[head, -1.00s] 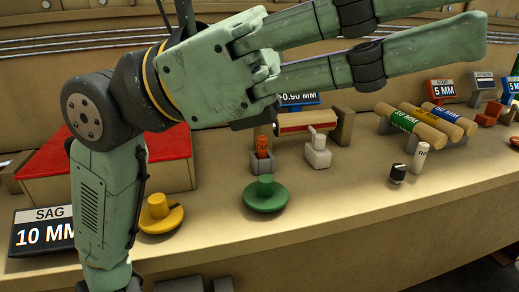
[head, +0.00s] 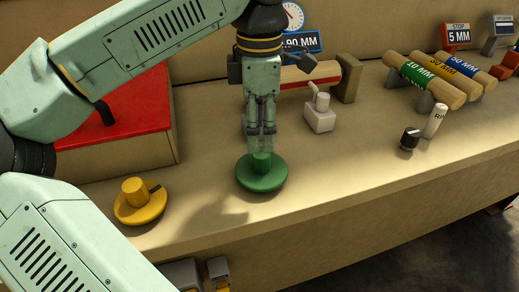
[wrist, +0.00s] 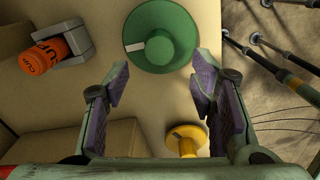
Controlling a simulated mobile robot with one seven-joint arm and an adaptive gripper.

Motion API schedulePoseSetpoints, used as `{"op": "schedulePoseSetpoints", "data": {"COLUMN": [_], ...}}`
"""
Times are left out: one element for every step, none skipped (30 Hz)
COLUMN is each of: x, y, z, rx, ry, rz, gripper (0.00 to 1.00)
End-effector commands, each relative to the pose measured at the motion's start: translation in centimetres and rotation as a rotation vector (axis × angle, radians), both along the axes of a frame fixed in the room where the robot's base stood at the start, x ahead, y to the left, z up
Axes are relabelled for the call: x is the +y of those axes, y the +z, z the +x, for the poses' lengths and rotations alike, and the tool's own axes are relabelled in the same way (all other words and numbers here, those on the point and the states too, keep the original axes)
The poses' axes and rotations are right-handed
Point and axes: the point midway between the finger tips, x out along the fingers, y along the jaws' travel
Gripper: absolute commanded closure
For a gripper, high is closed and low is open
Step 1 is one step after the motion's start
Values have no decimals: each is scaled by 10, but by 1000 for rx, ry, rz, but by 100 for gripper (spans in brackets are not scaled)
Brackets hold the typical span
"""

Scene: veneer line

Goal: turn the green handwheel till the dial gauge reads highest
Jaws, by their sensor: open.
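The green handwheel (head: 262,178), a disc with a raised hub, sits on the bench top. In the wrist view the handwheel (wrist: 180,62) lies just beyond my fingertips, with a white mark left of its hub. My gripper (head: 261,142) points down over the hub. In the wrist view my gripper (wrist: 160,78) is open and empty, one finger on each side. I cannot tell whether the fingers reach around the hub. The dial gauge (head: 293,16) is at the top, partly hidden by my arm; its needle is too small to read. The blue display (head: 302,43) below it shows ".90 MM", its start hidden.
A yellow handwheel (head: 138,207) sits to the left. A white lever block (head: 320,113) and a black knob (head: 410,138) stand to the right. An orange cup-marked piece (wrist: 42,56) is at the wrist view's left.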

Motion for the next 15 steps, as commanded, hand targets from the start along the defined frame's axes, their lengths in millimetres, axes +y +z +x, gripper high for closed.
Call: {"op": "schedulePoseSetpoints", "data": {"x": [0, 0, 0, 0, 0, -1, -1, -1, -1, -1, -1, -1, -1, -1, -1], "y": [-9, -15, -23, -29, -34, -41, -46, -50, -56, -59, -62, -66, -68, -70, -72], "z": [-1, -1, -1, -1, -1, -1, -1, -1, -1, 0, 0, 0, 0, 0, 0], "rx": [3, 3, 3, 3, 3, 3, 2, 2, 2, 1, 1, 1, 1, 1, 0], "ry": [-1, -2, -2, -1, -1, -1, -1, -1, -1, -1, -1, -1, -1, -1, -1], "rz": [0, -1, -2, -1, -2, -2, -3, -4, -3, -2, -2, -3, -4, -4, -4], "gripper": [49, 49, 49, 49, 49, 49, 49, 49, 49, 49, 49, 49, 49, 49, 49]}}
